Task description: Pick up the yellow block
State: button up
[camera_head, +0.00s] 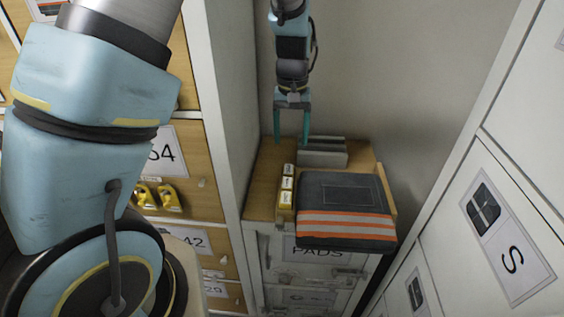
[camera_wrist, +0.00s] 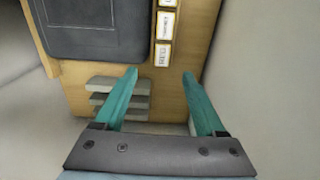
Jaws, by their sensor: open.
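A row of small yellow blocks with white labels (camera_head: 286,186) lies on the wooden top of a cabinet, along the left side of a dark folded garment. I cannot tell which one the task means. In the wrist view, one yellow-edged block (camera_wrist: 165,25) and another nearer one (camera_wrist: 162,54) show, with part of a third at the top edge. My gripper (camera_head: 291,140) is open and empty, pointing down over the back of the cabinet top. In the wrist view, the near block is just beyond and between the fingertips (camera_wrist: 159,74), with no contact visible.
The dark garment with orange and pale stripes (camera_head: 346,222) covers much of the wooden top (camera_head: 263,178). Grey slats (camera_head: 322,152) stand at the back. A white panel rises at left, a wall behind, and white lockers (camera_head: 480,190) at right. Yellow items (camera_head: 158,197) sit on the left shelving.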

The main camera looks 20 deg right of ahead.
jog(key=p, duration=0.1)
send_over(289, 168)
notch_tip(289, 168, down, 5)
jog(key=shift+s+f, duration=0.15)
jog(key=shift+f, duration=0.05)
jog(key=shift+f+p, duration=1.5)
jog(key=shift+f, duration=1.2)
grip_shut()
